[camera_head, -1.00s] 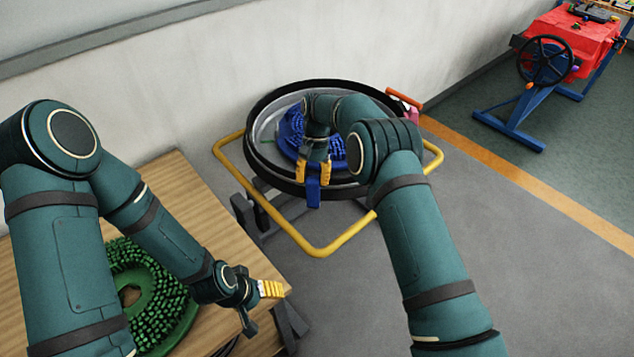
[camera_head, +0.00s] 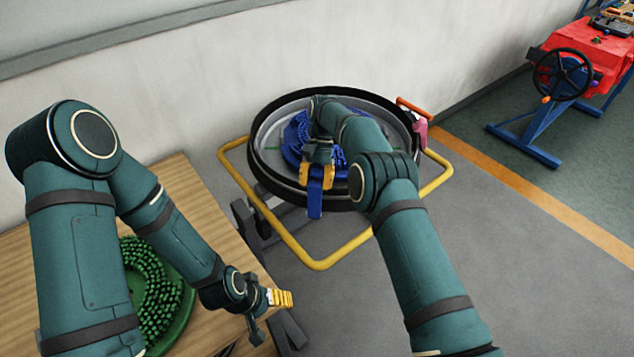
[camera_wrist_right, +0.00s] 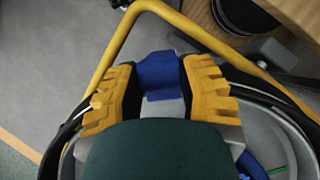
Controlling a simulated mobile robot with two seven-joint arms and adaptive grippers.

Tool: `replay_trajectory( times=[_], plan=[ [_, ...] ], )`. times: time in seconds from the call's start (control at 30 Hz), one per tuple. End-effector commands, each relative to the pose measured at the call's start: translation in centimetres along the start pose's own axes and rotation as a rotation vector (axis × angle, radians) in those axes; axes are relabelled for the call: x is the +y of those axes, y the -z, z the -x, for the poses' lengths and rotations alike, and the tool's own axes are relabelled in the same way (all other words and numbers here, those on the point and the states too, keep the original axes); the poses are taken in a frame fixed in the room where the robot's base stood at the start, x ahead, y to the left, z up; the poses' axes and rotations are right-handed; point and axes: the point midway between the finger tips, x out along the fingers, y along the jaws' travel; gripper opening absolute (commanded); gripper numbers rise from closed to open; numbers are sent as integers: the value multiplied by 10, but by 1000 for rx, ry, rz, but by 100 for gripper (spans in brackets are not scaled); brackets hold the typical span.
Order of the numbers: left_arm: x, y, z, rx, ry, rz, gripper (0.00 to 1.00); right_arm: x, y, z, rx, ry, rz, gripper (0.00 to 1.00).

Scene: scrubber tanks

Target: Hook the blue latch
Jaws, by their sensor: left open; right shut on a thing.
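The blue latch (camera_head: 315,198) hangs at the front rim of the round tank (camera_head: 262,170). My right gripper (camera_head: 317,177) is at that rim, with its yellow fingers shut on the latch. In the right wrist view the blue latch (camera_wrist_right: 160,74) lies between the two yellow fingers of my right gripper (camera_wrist_right: 160,92). My own wrist hides the lower part there, and I cannot tell how the latch meets the rim. My left gripper (camera_head: 268,312) is open and empty beside the wooden table's right edge.
A blue brush (camera_head: 296,135) lies inside the tank. A yellow tube frame (camera_head: 320,264) surrounds the tank. A green brush (camera_head: 165,300) lies on the wooden table (camera_head: 190,200) at left. A red machine with a black wheel (camera_head: 562,74) stands at upper right. Grey floor is clear at right.

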Motion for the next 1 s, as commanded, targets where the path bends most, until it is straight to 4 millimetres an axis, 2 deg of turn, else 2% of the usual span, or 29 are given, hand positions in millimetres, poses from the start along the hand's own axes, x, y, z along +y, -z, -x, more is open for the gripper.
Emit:
replay_trajectory(
  times=[0.27,0.3,0.33,0.37,0.73,0.87,1.0],
  plan=[
    [0,0,0,0,0,0,71,1,1,0,3,0,-1,0],
    [0,0,0,0,0,0,71,0,1,0,3,0,-1,55],
    [0,0,0,0,0,0,71,0,1,0,3,0,-1,65],
    [0,0,0,0,0,0,71,0,1,0,3,0,-1,71],
    [0,0,0,1,0,0,71,0,-2,4,3,1,0,71],
    [0,0,0,1,0,0,71,0,-10,18,4,1,1,71],
    [0,0,0,1,0,0,71,0,-23,41,5,2,1,71]
  ],
)
